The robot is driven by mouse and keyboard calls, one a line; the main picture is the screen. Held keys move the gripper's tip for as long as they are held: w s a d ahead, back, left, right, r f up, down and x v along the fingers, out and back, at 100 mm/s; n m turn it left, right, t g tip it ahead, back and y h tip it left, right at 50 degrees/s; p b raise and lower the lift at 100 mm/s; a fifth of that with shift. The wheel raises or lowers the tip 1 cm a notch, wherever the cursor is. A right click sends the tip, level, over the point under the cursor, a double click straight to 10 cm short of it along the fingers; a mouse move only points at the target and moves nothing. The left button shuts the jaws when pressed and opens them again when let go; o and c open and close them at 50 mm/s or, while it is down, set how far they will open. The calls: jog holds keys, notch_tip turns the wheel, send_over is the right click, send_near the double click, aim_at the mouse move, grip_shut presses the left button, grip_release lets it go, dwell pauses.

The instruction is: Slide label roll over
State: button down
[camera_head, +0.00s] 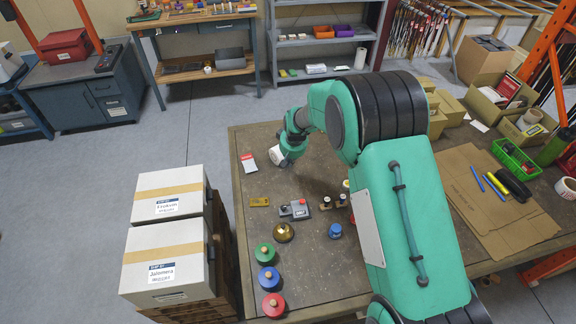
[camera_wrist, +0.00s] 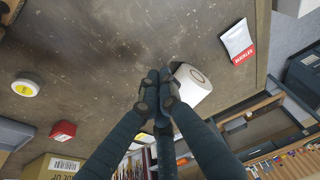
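The white label roll (camera_head: 277,156) lies at the far left part of the workbench (camera_head: 330,260), at the end of my arm. In the wrist view the white roll (camera_wrist: 194,90) shows a round ring on its face and sits just right of my gripper (camera_wrist: 157,80). The gripper's dark fingers are drawn together with nothing visible between them. I cannot tell whether they touch the roll. In the head view the fingers are mostly hidden by the arm.
A red-and-white packet (camera_head: 248,162) lies left of the roll; it also shows in the wrist view (camera_wrist: 238,42). A yellow card (camera_head: 259,202), a grey device (camera_head: 295,209) and coloured round pieces (camera_head: 265,253) lie nearer. Stacked white boxes (camera_head: 168,194) stand left of the bench.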

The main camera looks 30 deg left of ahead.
jog(key=shift+v, duration=1.3)
jog(key=shift+r, duration=0.1)
jog(key=w+d+r+m, duration=0.2)
jog(key=w+d+r, duration=0.1)
jog(key=d+r, duration=1.35)
jog(key=s+d+r+m+t, duration=0.1)
jog(key=s+d+r+m, duration=0.1)
jog(key=d+r, duration=0.7)
jog(key=s+d+r+m+t, duration=0.1)
jog(key=s+d+r, duration=0.2)
jog(key=d+r, duration=0.6)
jog(key=s+d+r+m+h, duration=0.1)
jog(key=s+d+r, duration=0.1)
jog(key=s+d, duration=0.6)
jog(key=s+d+r+m+h, duration=0.1)
jog(key=s+d+r+m, duration=0.3)
jog(key=d, duration=0.7)
jog(key=s+d+f, duration=0.1)
jog(key=s+d, duration=0.5)
jog(key=s, duration=0.3)
jog(key=s+d+f+t, duration=0.1)
jog(key=s+d, duration=0.4)
jog(key=s, duration=0.4)
jog(key=shift+s+d+f+m+t+h+b, duration=0.3)
jog(key=shift+s+d+m+h, duration=0.05)
jog(key=shift+d+m+h, duration=0.05)
